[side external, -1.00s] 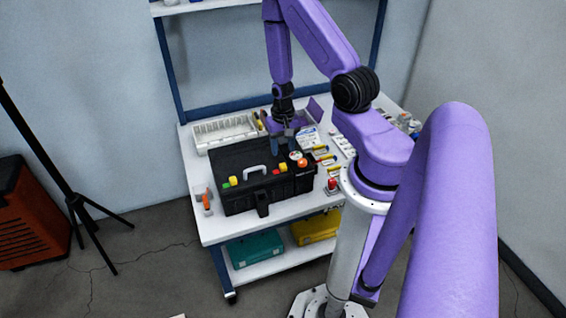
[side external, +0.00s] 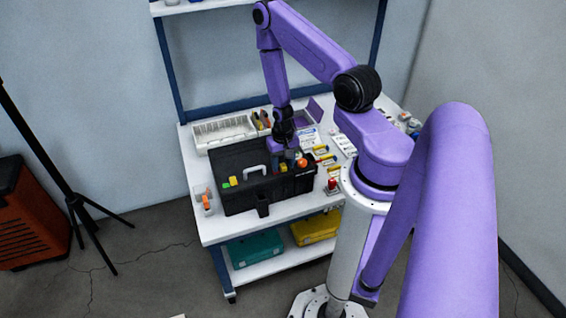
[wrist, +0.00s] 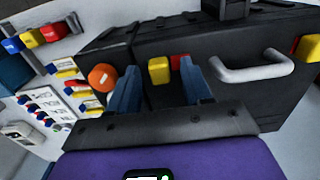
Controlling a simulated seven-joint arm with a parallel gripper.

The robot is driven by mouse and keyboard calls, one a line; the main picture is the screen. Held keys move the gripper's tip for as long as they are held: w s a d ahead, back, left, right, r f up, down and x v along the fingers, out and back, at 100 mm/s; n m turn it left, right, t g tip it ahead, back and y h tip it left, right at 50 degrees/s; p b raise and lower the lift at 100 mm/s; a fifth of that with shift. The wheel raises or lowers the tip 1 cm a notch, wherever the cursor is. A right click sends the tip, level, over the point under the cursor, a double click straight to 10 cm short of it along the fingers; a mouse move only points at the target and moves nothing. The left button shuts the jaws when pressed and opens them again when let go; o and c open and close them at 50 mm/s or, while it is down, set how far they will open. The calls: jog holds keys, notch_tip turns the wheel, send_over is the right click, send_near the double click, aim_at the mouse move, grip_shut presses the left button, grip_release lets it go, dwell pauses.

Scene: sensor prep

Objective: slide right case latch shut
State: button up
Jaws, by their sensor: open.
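The black case (side external: 240,200) stands on the white bench with a grey handle (side external: 254,170) on top; the handle also shows in the wrist view (wrist: 255,72). The right latch has a yellow block (wrist: 158,71) with a red patch (wrist: 176,62) beside it on the handle side. The left latch shows a yellow block (side external: 233,181) and a green patch (side external: 225,185). My gripper (wrist: 158,80) is open over the right end of the case, its blue fingers on either side of the yellow block. I cannot tell whether either finger touches it.
An orange round knob (wrist: 103,77) sits just outside one finger. A white compartment tray (side external: 224,131) lies behind the case. Yellow-handled items (side external: 326,158) and a red-topped button (side external: 332,185) are to its right. A small orange item (side external: 207,202) is to its left.

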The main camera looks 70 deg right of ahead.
grip_shut()
jog(key=shift+w+a, duration=0.95)
grip_release()
notch_tip(320, 180, up, 18)
jog(key=shift+f, duration=0.25)
dwell(0.3)
